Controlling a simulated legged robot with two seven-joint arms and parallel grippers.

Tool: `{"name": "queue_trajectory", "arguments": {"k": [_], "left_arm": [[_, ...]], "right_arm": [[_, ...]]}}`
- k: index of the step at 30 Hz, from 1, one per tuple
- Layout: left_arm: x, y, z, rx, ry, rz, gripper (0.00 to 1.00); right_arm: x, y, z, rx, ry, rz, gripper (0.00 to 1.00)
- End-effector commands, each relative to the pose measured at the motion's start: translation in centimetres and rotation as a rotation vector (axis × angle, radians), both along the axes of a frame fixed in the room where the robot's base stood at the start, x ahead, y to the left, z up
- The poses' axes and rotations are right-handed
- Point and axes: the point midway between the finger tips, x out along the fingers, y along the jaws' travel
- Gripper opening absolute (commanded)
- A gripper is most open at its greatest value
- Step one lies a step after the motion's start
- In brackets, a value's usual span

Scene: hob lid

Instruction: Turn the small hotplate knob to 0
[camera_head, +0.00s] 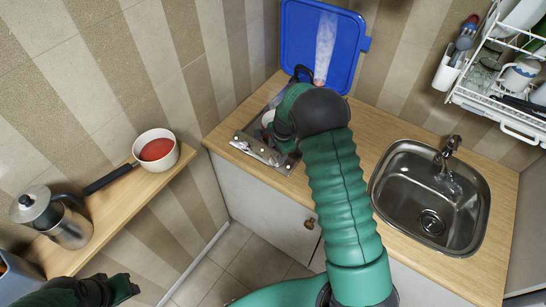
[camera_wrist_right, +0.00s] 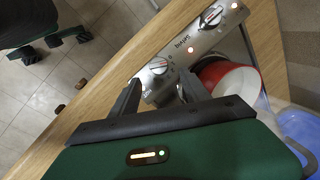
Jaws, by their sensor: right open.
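The steel hob (camera_head: 262,150) is on the wooden counter, largely hidden by my right arm in the head view. In the right wrist view its front panel (camera_wrist_right: 185,45) carries two round knobs, a nearer one (camera_wrist_right: 158,66) and a farther one (camera_wrist_right: 211,17). Small red lights glow beside them. I cannot read the dial marks or tell which knob is for the small hotplate. My right gripper (camera_wrist_right: 160,84) is open, its fingers pointing at the nearer knob, which shows between the tips. Contact is not clear. My left gripper (camera_head: 122,289) is low at the left, away from the hob.
A red and white pot (camera_wrist_right: 226,78) is on the hob near my right finger. The blue lid (camera_head: 297,42) stands raised behind, with steam before it. A sink (camera_head: 402,165) is to the right. A shelf (camera_head: 130,205) at left holds a pan (camera_head: 156,148) and a coffee pot (camera_head: 65,223).

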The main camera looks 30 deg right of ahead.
Motion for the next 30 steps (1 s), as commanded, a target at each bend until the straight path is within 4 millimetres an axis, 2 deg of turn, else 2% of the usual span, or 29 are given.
{"name": "queue_trajectory", "arguments": {"k": [3, 9, 12, 19, 30], "left_arm": [[0.0, 0.0, 0.9, 0.000, 0.000, 0.001, 0.36], [0.0, 0.0, 1.5, 0.000, 0.000, 0.001, 0.36], [0.0, 0.0, 1.5, 0.000, 0.000, 0.001, 0.36], [0.0, 0.0, 1.4, 0.000, 0.000, 0.001, 0.36], [0.0, 0.0, 1.4, 0.000, 0.000, 0.001, 0.36]], "right_arm": [[0.6, 0.2, -2.7, 0.001, 0.004, 0.002, 0.55], [1.5, 0.1, -5.8, 0.000, 0.001, 0.002, 0.55], [1.6, 0.0, -6.5, 0.000, 0.000, 0.002, 0.55], [1.6, 0.0, -6.5, 0.000, -0.001, 0.002, 0.55], [1.6, 0.1, -6.5, -0.001, -0.001, 0.003, 0.06]]}}
